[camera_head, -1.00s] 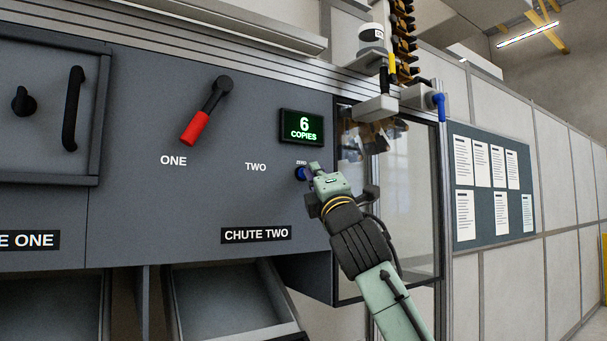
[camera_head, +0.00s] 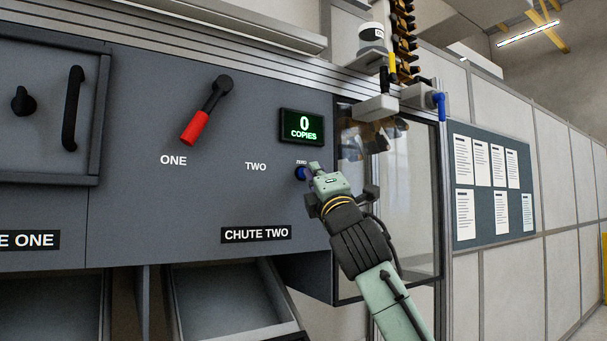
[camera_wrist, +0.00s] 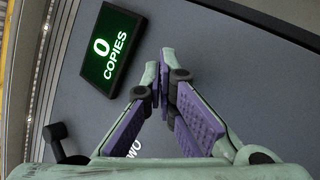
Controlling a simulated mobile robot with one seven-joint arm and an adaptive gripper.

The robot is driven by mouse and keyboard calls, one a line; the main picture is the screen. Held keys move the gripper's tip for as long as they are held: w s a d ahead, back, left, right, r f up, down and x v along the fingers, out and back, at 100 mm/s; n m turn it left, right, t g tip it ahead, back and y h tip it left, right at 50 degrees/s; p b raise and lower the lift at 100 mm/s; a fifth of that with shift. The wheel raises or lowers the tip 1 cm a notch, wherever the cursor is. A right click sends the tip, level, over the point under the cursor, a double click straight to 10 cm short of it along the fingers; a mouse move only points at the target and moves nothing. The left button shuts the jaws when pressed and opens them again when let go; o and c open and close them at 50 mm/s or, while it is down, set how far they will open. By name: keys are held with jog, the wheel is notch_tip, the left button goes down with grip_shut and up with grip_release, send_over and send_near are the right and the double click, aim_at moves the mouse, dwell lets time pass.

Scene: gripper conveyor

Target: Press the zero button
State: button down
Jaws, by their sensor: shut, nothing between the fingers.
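The blue zero button (camera_head: 300,174) sits on the grey panel under a small label reading ZERO, below the display. My gripper (camera_head: 313,168) is at the button with its fingertips against or very close to it; I cannot tell contact exactly. The fingers are shut and empty, and their purple pads show in the wrist view (camera_wrist: 167,85). The button is hidden behind the fingers in the wrist view. The green display (camera_head: 302,127) reads 0 COPIES, and it also shows in the wrist view (camera_wrist: 112,48).
A red-handled lever (camera_head: 205,110) points down-left toward ONE, left of the button. The chute two tray (camera_head: 225,300) opens below. A clear-walled case (camera_head: 415,200) stands right of the panel, close to my arm.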

jog(key=shift+s+d, duration=0.25)
jog(key=shift+s, duration=0.15)
jog(key=shift+d, duration=0.1)
jog(key=s+d, duration=0.1)
jog(key=s, duration=0.1)
jog(key=s+d, duration=0.1)
jog(key=s, duration=0.1)
jog(key=shift+d, duration=0.4)
dwell(0.4)
